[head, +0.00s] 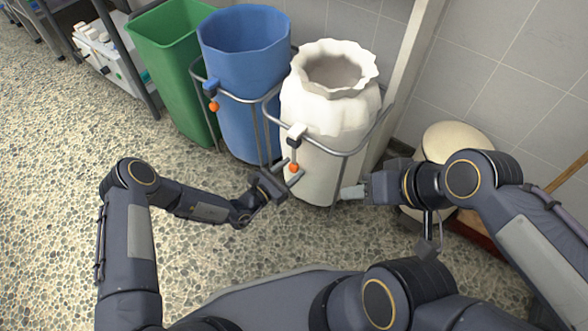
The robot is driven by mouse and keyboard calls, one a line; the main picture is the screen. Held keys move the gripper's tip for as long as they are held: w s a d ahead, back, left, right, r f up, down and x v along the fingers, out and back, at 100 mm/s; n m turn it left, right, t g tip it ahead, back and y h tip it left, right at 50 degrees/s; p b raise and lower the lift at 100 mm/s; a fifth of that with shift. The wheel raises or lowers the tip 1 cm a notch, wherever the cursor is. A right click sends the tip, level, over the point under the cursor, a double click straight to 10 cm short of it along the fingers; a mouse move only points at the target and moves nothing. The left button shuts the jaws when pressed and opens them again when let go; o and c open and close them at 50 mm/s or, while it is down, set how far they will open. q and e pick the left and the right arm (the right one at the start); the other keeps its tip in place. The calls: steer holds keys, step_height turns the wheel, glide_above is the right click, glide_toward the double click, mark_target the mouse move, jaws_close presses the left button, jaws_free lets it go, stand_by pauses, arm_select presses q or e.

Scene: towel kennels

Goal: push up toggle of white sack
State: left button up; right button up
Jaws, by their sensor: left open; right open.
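The white sack (325,112) stands upright in a metal frame, with its gathered, wavy mouth open at the top. Its orange toggle (293,167) hangs at the sack's front left, below a white clip (297,131) on the frame. My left gripper (281,180) is open, just below and left of the toggle; whether it touches the toggle cannot be told. My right gripper (354,191) is open beside the lower right part of the white sack. The gap between its fingers is hard to see.
A blue sack (242,85) with its own orange toggle (213,107) stands left of the white one, then a green bin (172,60). A round beige object (447,142) sits at right by the tiled wall. Pebbled floor (60,140) is clear at left.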

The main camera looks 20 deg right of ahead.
arm_select(q)
steer(key=shift+x, duration=0.95)
jaws_close()
